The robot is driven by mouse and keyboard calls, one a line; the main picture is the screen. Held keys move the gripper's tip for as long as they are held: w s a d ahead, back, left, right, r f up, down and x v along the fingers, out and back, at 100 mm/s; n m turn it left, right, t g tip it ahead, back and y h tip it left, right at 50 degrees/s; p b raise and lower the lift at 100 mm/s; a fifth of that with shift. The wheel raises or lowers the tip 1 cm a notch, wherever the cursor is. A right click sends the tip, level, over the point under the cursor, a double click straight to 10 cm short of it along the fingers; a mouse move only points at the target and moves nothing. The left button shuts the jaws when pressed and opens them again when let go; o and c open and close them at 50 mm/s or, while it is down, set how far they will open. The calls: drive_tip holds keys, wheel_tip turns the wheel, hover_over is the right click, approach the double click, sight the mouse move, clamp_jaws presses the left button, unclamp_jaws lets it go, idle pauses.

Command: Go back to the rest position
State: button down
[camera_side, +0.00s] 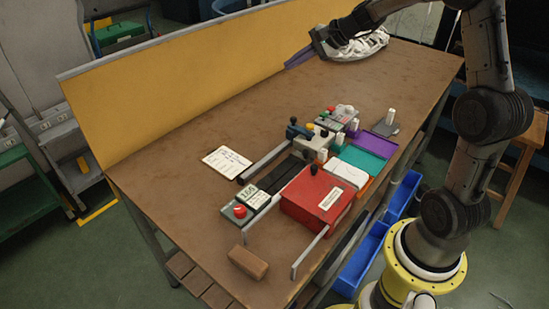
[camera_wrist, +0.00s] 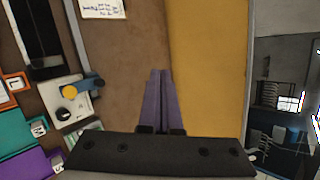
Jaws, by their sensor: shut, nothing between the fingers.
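My gripper (camera_side: 299,59) is raised at the back of the workbench, near the yellow back panel, with its purple fingers pointing left in the side view. In the wrist view its two purple fingers (camera_wrist: 160,80) lie side by side, shut, with nothing between them. Part of the brown bench top (camera_wrist: 125,50) and the yellow panel (camera_wrist: 205,60) show behind the fingers. The exact height of the gripper above the bench is hard to tell.
A white heap (camera_side: 362,48) lies at the back right, partly behind my arm. A red box (camera_side: 315,195), a control box with a red button (camera_side: 240,211), coloured trays (camera_side: 362,160) and a paper sheet (camera_side: 226,161) occupy the middle and front. A brown block (camera_side: 248,262) lies at the front edge.

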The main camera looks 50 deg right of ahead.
drive_tip(key=s+a+r+n+g, duration=0.1)
drive_tip(key=s+a+r+n, duration=0.25)
drive_tip(key=a, duration=0.45)
drive_tip(key=s+a+r+n, duration=0.3)
drive_tip(key=s+a+r, duration=0.15)
drive_tip(key=a, duration=0.25)
drive_tip(key=s+a+n+g, duration=0.1)
drive_tip(key=s+a+n, duration=0.2)
drive_tip(key=s, duration=0.4)
drive_tip(key=s+a+n, duration=0.4)
drive_tip(key=s, duration=0.2)
drive_tip(key=s+d+f+n+g+h, duration=0.1)
drive_tip(key=s+d+f+n, duration=0.1)
drive_tip(key=s+f+n, duration=0.1)
drive_tip(key=s+d+f+n+h, duration=0.2)
drive_tip(key=s+d+f+n, duration=0.1)
drive_tip(key=s, duration=0.5)
drive_tip(key=shift+s+f+g, duration=0.25)
drive_tip(key=shift+f+g, duration=0.15)
drive_tip(key=shift+f, duration=0.5)
